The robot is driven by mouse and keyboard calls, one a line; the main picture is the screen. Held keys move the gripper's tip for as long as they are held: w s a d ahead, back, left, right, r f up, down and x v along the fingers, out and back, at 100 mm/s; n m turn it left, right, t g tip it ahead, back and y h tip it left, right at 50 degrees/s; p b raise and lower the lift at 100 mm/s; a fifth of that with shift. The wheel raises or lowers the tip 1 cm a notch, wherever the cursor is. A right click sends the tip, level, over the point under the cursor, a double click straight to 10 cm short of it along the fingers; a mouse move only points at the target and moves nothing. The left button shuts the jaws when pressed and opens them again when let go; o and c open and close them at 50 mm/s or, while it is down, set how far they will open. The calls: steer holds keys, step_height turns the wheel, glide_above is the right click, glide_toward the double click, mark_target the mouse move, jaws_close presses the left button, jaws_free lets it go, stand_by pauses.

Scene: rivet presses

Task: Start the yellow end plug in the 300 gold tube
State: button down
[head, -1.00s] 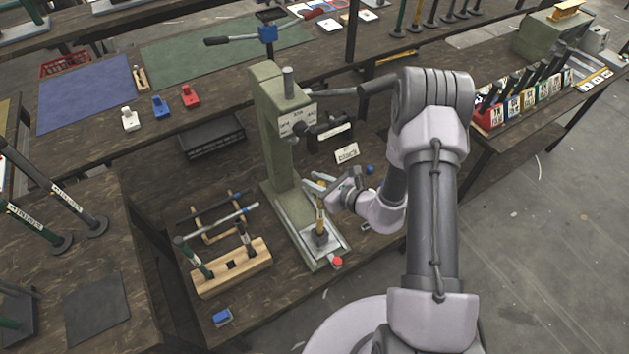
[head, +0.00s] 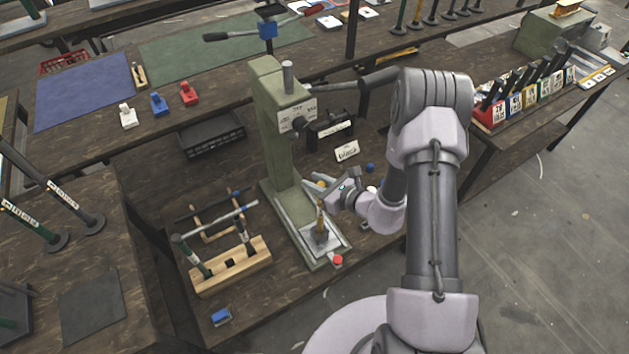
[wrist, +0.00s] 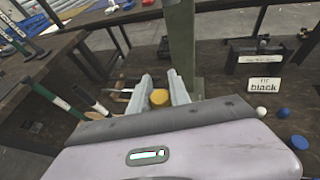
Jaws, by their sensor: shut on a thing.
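The gold tube (head: 320,226) stands upright on the base plate of the green press, and looks short and thin in the head view. My gripper (head: 323,203) is at its upper end, reaching in from the right. In the wrist view my gripper (wrist: 161,90) is shut on the yellow end plug (wrist: 159,98), which sits between the two grey fingers. The fingers hide the join between plug and tube, so I cannot tell whether the plug touches the tube or is inside it. The tube's number cannot be read.
The green press column (head: 278,135) rises just behind the tube. A wooden block (head: 232,267) holding tools stands to the left. A red button (head: 337,260) is at the base's front corner.

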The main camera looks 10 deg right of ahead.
steer(key=shift+f, duration=0.2)
steer(key=c, duration=1.6)
jaws_free()
steer(key=shift+c, duration=0.2)
steer(key=o, duration=0.5)
steer(key=p+v, duration=0.3)
steer(key=v, duration=1.4)
steer(key=shift+s+d+r, duration=0.1)
steer(key=shift+s+r, duration=0.05)
